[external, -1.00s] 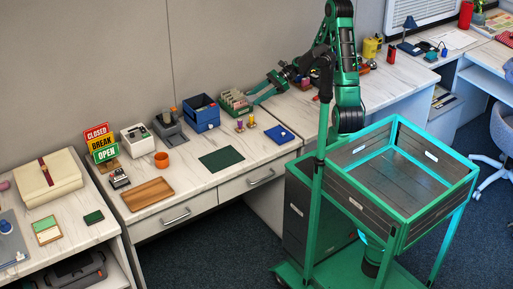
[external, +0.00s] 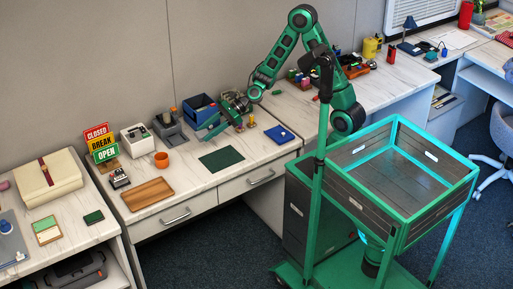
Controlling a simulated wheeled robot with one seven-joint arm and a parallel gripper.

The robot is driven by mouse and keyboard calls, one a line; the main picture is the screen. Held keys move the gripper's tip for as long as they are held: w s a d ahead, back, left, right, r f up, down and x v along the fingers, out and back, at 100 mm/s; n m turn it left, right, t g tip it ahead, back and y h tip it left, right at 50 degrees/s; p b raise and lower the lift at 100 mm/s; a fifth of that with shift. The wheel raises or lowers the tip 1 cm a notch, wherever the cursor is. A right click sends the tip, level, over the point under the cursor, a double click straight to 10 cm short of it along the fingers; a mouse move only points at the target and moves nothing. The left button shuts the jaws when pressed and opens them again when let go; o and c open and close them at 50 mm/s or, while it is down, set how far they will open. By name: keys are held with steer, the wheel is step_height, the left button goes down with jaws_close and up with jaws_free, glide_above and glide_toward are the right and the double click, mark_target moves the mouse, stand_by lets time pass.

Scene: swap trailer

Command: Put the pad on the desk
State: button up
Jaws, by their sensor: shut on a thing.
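My gripper (external: 208,129) is over the back of the middle desk (external: 190,195), in front of the blue box (external: 200,108). Its green fingers point left and down. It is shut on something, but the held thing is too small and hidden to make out. A flat blue item (external: 280,133) lies at the desk's right end, and a dark green flat mat (external: 221,159) lies near the front middle. I cannot tell whether either is the pad. The gripper is apart from both.
Bare desk lies around the green mat. My arm hides part of the rack behind.

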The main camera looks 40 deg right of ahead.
steer(key=s+a+r+n+g, duration=0.1)
steer(key=s+a+r, duration=0.3)
steer(key=s+a, duration=1.15)
glide_above(193, 174)
step_height(193, 174, down, 12)
steer(key=shift+f, duration=0.1)
steer(key=shift+w+f, duration=0.1)
steer(key=shift+f, duration=1.9)
steer(key=o, duration=1)
steer(key=shift+f, duration=0.1)
steer(key=v, duration=1.2)
steer(key=shift+w, duration=0.15)
